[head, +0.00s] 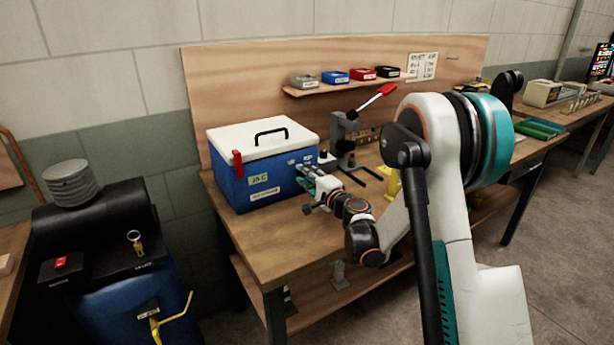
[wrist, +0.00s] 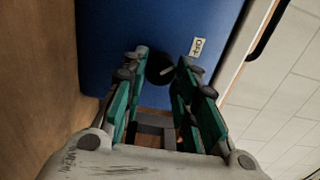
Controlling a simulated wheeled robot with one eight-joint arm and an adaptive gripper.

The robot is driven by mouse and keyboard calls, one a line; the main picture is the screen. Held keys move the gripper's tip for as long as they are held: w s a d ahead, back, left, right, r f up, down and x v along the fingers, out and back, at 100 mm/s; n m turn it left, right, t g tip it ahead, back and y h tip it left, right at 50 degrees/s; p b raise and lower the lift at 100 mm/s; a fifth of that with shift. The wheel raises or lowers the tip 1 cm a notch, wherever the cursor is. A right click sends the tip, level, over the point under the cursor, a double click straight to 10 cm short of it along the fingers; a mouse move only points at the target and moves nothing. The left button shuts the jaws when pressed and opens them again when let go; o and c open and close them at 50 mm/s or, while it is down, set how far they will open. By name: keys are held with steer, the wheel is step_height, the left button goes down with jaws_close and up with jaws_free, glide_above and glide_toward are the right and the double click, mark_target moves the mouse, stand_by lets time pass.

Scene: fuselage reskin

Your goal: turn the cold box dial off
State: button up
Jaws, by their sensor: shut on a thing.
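The cold box (head: 227,186) is a blue chest with a white lid, a black top handle and a red latch, on the left of the workbench. Its blue face (wrist: 112,30) also fills much of the wrist view. My gripper (head: 306,170) reaches the right part of the box's front. In the wrist view, the teal fingers of my gripper stand on both sides of the black round dial (wrist: 158,70) and are shut on it. A small white label (wrist: 197,47) is beside the dial. The dial's pointer is too dark to read, and the fingers hide it in the head view.
The wooden workbench (head: 262,236) has bare top in front of the box. A press with a red lever (head: 378,98) stands right of the box. A shelf (head: 345,86) above holds several small bins. A black and blue compressor (head: 105,220) stands at the left.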

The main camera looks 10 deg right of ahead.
stand_by(0.5)
steer(key=o, duration=1.1)
steer(key=shift+s, duration=0.1)
steer(key=v, duration=1.2)
